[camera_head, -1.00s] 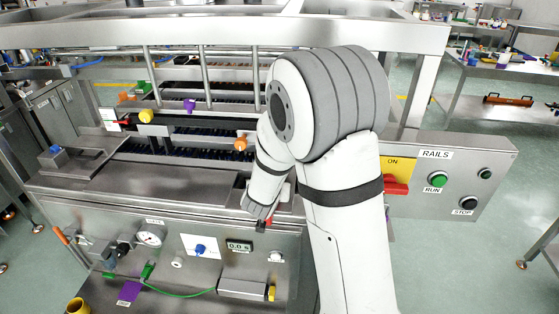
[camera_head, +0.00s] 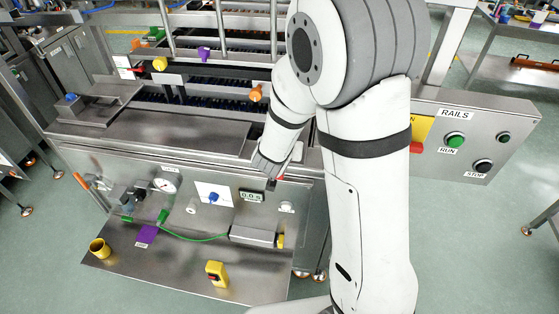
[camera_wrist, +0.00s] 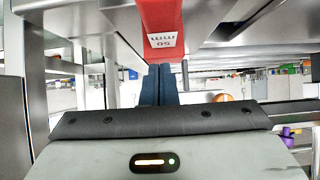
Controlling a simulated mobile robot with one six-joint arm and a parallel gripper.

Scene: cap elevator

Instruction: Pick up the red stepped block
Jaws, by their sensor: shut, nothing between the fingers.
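A red block (camera_wrist: 163,30) with a white label, printed upside down with what looks like "50 MM", fills the top middle of the wrist view. Its upper part is cut off by the frame edge, so its steps do not show. My gripper (camera_wrist: 160,72) has its dark blue fingers together, with nothing between them. The fingertips meet the block's lower end in the picture; I cannot tell whether they touch it. In the head view my gripper (camera_head: 271,184) is at the front edge of the steel machine, with a small bit of red (camera_head: 280,178) beside it.
The machine's front panel holds a gauge (camera_head: 165,185), a timer display (camera_head: 251,196) and a green cable. A yellow cup (camera_head: 100,249) and a yellow device (camera_head: 216,273) stand on the lower shelf. A rails control box (camera_head: 465,145) is at right. Steel posts rise behind the gripper.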

